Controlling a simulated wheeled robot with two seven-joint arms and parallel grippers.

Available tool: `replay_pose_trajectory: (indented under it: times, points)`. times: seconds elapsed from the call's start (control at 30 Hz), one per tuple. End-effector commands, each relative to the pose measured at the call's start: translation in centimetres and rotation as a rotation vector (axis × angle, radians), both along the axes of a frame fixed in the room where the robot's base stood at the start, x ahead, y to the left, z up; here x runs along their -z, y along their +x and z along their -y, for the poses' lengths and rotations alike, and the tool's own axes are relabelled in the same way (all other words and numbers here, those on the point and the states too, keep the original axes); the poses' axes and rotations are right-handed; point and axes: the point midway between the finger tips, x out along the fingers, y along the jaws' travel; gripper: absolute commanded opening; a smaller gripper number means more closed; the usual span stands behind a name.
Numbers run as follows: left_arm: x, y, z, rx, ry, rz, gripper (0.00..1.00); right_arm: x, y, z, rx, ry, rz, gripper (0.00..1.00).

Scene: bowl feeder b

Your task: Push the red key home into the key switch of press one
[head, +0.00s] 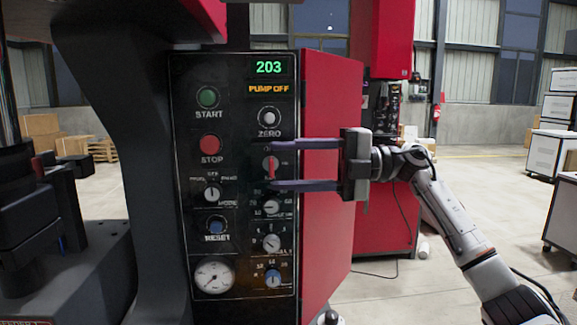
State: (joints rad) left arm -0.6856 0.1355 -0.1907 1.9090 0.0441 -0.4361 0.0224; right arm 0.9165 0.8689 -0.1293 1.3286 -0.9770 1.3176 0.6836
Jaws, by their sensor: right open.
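The red key (271,172) is at the key switch (270,160) on the black control panel of the press, below the ZERO button. It looks upright, but I cannot tell how deep it sits. My right gripper (274,166) reaches in from the right and is open. One finger lies above the key and one below it, with gaps between them and the key. The lower finger passes just above the row of dials. My left gripper is not in view.
The panel (183,275) also carries a green START button (207,97), a red STOP button (210,145), several knobs, a gauge (214,275) and a display (270,67) reading 203, with PUMP OFF below. A red machine side (325,240) stands right of the panel. White cabinets stand far right.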

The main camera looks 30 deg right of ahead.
Motion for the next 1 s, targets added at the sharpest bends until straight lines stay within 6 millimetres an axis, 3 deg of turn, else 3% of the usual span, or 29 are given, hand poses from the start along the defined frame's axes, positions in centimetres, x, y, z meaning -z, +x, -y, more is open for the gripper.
replay_pose_trajectory:
  times: [0.53, 0.7, 1.0]
  points:
    - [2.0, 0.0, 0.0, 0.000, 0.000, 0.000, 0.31, 0.1, -3.8, 8.1, 0.005, 0.001, 0.000, 0.47]
    - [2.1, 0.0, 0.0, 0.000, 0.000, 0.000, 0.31, 0.0, -4.4, 9.2, 0.003, 0.001, 0.002, 0.47]
    - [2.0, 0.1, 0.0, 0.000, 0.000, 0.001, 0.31, 0.0, -4.5, 9.3, 0.002, 0.000, 0.001, 0.47]
